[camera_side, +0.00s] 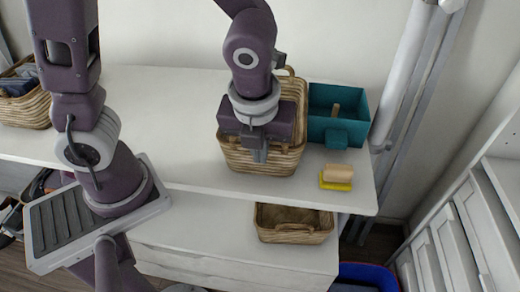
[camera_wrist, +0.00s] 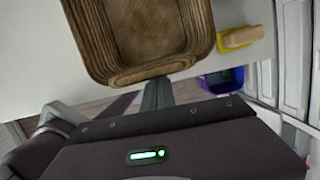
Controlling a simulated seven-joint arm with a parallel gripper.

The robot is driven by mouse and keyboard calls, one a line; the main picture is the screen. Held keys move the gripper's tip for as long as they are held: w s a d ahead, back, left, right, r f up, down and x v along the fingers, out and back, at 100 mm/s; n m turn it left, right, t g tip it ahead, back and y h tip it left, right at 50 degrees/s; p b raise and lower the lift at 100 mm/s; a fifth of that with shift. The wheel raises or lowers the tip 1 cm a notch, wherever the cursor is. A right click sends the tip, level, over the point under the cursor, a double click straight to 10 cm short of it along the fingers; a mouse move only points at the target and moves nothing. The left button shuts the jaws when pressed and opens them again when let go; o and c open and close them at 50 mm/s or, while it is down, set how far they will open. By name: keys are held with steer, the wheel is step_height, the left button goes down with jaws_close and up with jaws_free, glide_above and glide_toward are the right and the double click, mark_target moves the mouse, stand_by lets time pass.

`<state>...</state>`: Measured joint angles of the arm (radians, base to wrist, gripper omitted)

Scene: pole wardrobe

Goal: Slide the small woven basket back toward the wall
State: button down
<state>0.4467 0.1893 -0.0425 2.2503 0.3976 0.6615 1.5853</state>
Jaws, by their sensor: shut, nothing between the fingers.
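A woven basket (camera_side: 262,160) stands on the upper white shelf near its front edge, and it fills the top of the wrist view (camera_wrist: 135,35). A smaller-looking woven basket (camera_side: 293,224) sits on the lower surface, below the shelf edge. I cannot tell for certain which is the small one. My gripper (camera_side: 261,155) is shut and empty, pointing down at the front side of the upper basket. In the wrist view the closed fingers (camera_wrist: 157,93) are at the basket's near side; I cannot tell whether they touch. My wrist hides the middle of this basket.
A teal box (camera_side: 318,100) stands right of the upper basket. A yellow brush with a wooden handle (camera_side: 337,177) lies in front of it. Another woven basket (camera_side: 28,108) is at the far left. The shelf (camera_side: 165,115) is clear between. White poles stand at right.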

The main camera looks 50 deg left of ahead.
steer(key=w+a, duration=1.2)
steer(key=w, duration=0.1)
steer(key=shift+a, duration=0.2)
steer(key=shift+w, duration=0.1)
